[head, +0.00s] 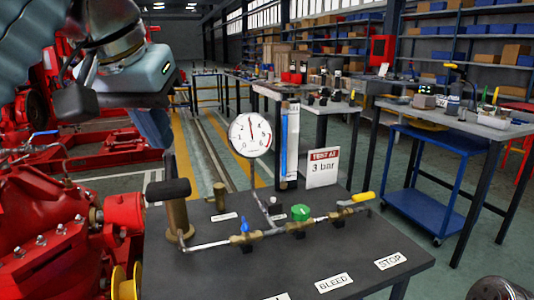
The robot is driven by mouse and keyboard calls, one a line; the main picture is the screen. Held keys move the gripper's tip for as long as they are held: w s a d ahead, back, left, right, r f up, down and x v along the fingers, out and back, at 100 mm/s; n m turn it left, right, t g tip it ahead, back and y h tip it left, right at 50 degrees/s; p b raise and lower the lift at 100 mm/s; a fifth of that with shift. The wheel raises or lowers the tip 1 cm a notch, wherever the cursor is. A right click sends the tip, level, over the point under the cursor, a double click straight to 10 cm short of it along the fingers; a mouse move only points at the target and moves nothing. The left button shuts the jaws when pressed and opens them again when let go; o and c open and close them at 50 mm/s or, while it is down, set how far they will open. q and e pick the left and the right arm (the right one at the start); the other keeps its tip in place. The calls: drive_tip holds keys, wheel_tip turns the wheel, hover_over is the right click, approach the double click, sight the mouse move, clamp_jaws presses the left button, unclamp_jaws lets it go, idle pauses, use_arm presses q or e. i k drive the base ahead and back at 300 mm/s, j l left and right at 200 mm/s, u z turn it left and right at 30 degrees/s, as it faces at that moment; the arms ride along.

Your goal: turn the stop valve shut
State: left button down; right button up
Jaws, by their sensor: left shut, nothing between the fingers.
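A pipe line with valves runs across the dark bench top (200,270). A yellow-handled valve (363,197) is at its right end, with the handle roughly along the pipe. A green round knob (300,212) is in the middle, and a blue-handled valve (245,226) is to its left. A white STOP label (390,261) lies at the front right. I cannot tell for certain which valve it names. My left gripper (158,140) is at the upper left, shut and empty, above the bench's left end and apart from all valves. My right gripper is not in view.
A dial gauge (250,135), a blue sight column (290,143) and a "TEST AT 3 bar" sign (323,168) stand behind the pipe. A black-gripped pump handle (168,190) rises at left, beside a red pump (45,225). A BLEED label (333,283) lies in front.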

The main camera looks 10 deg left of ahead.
sight(342, 205)
drive_tip(key=k+l, duration=0.8)
